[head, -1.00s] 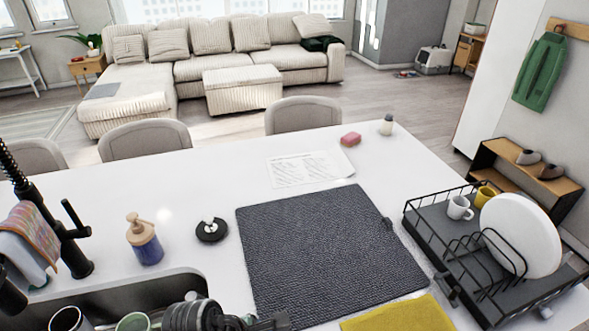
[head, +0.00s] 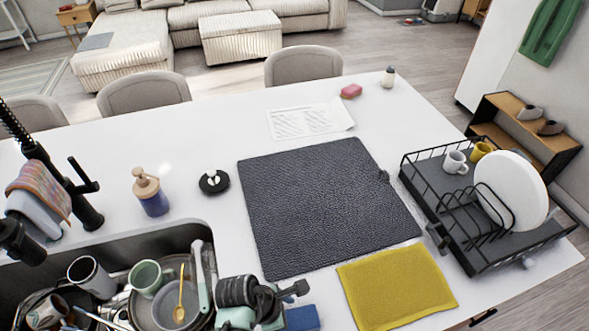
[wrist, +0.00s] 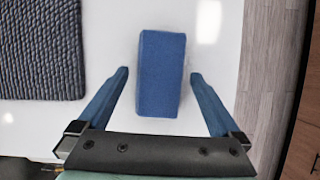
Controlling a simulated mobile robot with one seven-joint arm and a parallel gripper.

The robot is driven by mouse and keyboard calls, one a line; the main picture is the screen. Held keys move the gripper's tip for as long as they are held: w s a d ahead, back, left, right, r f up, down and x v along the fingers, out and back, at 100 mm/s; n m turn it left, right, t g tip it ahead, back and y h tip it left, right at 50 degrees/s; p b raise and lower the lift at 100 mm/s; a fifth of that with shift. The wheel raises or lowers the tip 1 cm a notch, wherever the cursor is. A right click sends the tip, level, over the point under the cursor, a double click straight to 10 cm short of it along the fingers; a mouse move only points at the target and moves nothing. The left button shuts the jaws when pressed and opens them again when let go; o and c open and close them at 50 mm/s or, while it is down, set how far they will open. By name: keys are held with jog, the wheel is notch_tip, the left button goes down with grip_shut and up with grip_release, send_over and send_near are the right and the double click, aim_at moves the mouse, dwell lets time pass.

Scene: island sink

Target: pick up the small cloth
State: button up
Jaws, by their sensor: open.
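A yellow cloth (head: 395,285) lies flat on the white counter, in front of the dark textured mat. The fingers appear apart from the block. No cloth shows in the wrist view. In the head view, part of my gripper is at the bottom edge and its fingertips cannot be made out.
The dark mat (head: 320,210) covers the middle of the counter. A dish rack (head: 470,215) with mugs and a plate stands at right. The sink (head: 185,235) at lower left holds dishes. A soap bottle (head: 150,193) stands behind it. The counter's back half is mostly clear.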

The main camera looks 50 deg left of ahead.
aim_at(295, 320)
jog(key=shift+x, duration=1.05)
jog(key=c, duration=1.3)
jog(key=shift+r+b, duration=0.4)
jog(key=shift+r, duration=4.7)
